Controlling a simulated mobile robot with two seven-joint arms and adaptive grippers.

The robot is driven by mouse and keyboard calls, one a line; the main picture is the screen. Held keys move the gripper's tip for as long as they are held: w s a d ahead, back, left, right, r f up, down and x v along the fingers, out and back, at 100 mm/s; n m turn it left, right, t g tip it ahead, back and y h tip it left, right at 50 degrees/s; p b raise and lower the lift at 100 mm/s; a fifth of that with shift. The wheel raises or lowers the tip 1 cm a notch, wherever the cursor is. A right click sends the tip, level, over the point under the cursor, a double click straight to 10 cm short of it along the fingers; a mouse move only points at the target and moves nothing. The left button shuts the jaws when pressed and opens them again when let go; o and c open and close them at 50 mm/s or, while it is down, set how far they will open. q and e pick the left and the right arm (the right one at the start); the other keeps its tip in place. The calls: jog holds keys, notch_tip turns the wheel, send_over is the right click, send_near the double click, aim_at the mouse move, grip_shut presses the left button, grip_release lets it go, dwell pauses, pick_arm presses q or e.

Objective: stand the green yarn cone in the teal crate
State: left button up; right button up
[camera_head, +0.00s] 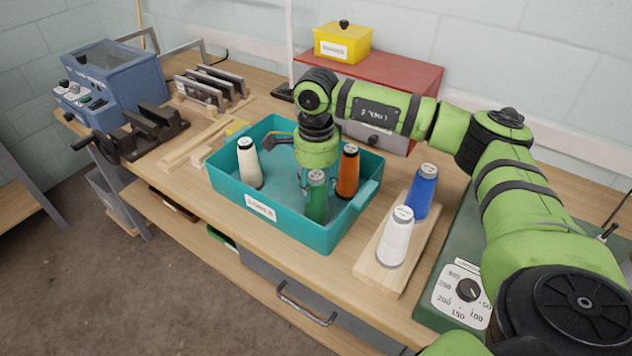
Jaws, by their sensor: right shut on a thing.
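The green yarn cone (317,203) is upright inside the teal crate (290,226), near its front wall. My right gripper (316,180) reaches down into the crate from above and is shut on the green cone near its top. Whether the cone's base touches the crate floor is hidden by the front wall. A cream cone (249,164) stands at the crate's left side and an orange cone (347,172) at its right side. My left gripper is not in view.
A wooden board (413,240) right of the crate holds a white cone (396,238) and a blue cone (422,192). A red cabinet (400,75) with a yellow box (342,43) stands behind. A blue machine (105,80) and a vise (150,130) are at left.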

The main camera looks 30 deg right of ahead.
jog(key=o, duration=0.7)
jog(key=shift+f, duration=0.1)
jog(key=shift+o, duration=1.3)
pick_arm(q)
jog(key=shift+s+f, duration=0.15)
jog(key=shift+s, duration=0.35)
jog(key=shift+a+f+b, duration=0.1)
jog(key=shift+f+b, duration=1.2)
pick_arm(e)
notch_tip(320, 180, up, 12)
jog(key=shift+r, duration=0.2)
